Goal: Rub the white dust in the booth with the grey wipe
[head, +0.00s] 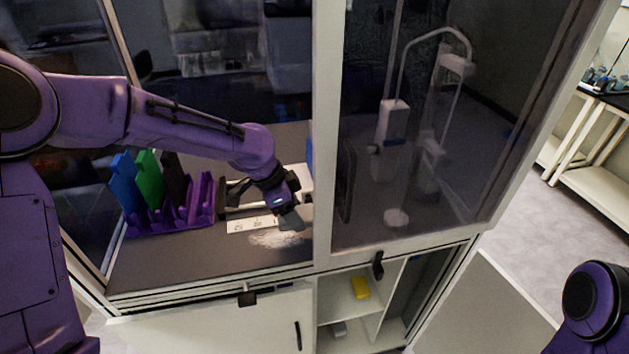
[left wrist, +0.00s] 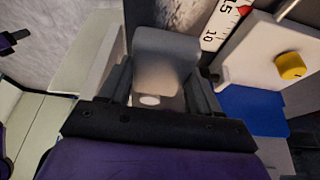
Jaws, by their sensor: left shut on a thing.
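The white dust (head: 278,239) is a pale streaky patch on the booth's dark floor, near the front edge. It also seems to show as a speckled patch at the top of the left wrist view (left wrist: 185,12). My left gripper (head: 287,207) is inside the booth, just above and behind the dust. In the left wrist view my left gripper (left wrist: 163,88) is shut on the grey wipe (left wrist: 166,55), which sticks out past the fingers. I cannot tell whether the wipe touches the floor. My right gripper is out of view.
A purple rack (head: 175,218) with blue, green and dark pieces stands left of the dust. A white strip with markings (head: 250,224) lies just behind the dust. A white device with a yellow knob (left wrist: 290,66) is close right. A glass pane (head: 420,130) closes the booth's right side.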

